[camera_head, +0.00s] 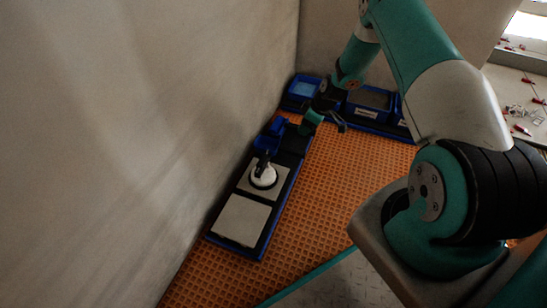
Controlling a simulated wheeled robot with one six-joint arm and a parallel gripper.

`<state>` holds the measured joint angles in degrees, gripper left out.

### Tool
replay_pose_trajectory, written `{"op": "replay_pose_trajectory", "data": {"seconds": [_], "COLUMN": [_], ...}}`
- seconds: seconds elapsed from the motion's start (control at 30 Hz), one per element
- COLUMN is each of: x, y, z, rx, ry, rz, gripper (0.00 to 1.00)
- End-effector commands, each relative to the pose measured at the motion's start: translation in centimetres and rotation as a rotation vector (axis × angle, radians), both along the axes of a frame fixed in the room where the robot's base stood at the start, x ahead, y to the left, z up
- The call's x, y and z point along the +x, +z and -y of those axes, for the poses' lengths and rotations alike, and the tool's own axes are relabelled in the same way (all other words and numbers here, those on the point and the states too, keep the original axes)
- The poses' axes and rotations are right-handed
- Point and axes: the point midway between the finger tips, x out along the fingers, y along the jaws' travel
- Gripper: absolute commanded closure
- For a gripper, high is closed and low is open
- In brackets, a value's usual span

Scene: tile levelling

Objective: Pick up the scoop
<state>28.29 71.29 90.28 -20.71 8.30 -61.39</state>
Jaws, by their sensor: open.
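I cannot make out the scoop for certain; it may be hidden behind my arm or too small to tell among the blue holders. My gripper (341,123) is at the end of my teal and black arm, low over the far end of the orange floor. It is open, and I see nothing held in it. It is to the right of a dark blue holder (268,137) and just in front of the blue bins along the back wall.
A blue-edged rack (262,240) along the left wall holds pale tiles (241,220). A white round tool with a black handle (264,176) stands on one tile. Blue bins (301,92) line the back, one with dark contents (371,99). The orange gridded floor (335,190) is clear mid-view.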

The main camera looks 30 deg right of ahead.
Motion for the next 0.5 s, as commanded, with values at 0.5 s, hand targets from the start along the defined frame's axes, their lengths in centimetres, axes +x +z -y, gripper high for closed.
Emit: {"op": "replay_pose_trajectory", "data": {"seconds": [0.5], "x": [3.1], "y": [-10.3], "z": [-2.6], "rx": [0.001], "ry": [0.002], "rz": [-0.001], "gripper": [0.47]}}
